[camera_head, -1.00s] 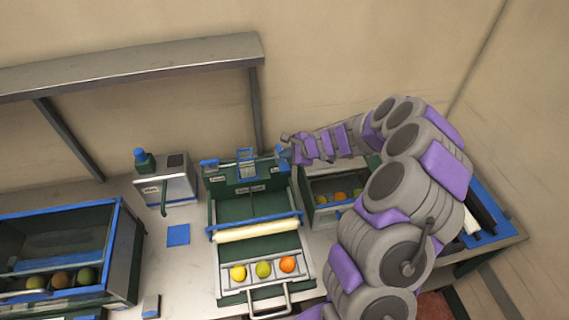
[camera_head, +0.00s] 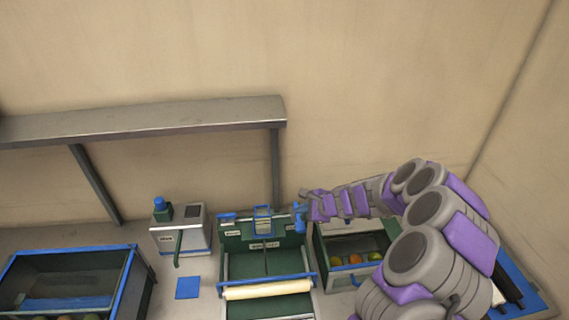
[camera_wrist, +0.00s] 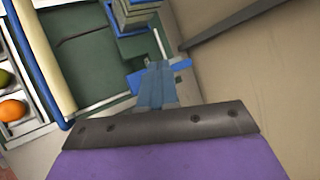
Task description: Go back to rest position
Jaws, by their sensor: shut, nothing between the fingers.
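My gripper (camera_head: 302,212) is at the back right corner of the green sorting machine (camera_head: 231,257) in the head view. In the wrist view its blue fingers (camera_wrist: 155,84) are together with nothing between them. My grey and purple arm reaches in from the lower right and covers part of the bench. An orange fruit (camera_wrist: 12,110) and part of a green one (camera_wrist: 4,78) lie in the white tray at the left of the wrist view.
A bin with fruit (camera_head: 323,251) stands right of the machine. A blue-rimmed bin (camera_head: 136,275) is at the left. A grey box with a blue knob (camera_head: 187,239) and a blue square (camera_head: 188,288) lie between. A wall shelf (camera_head: 140,120) hangs behind; the wall above is clear.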

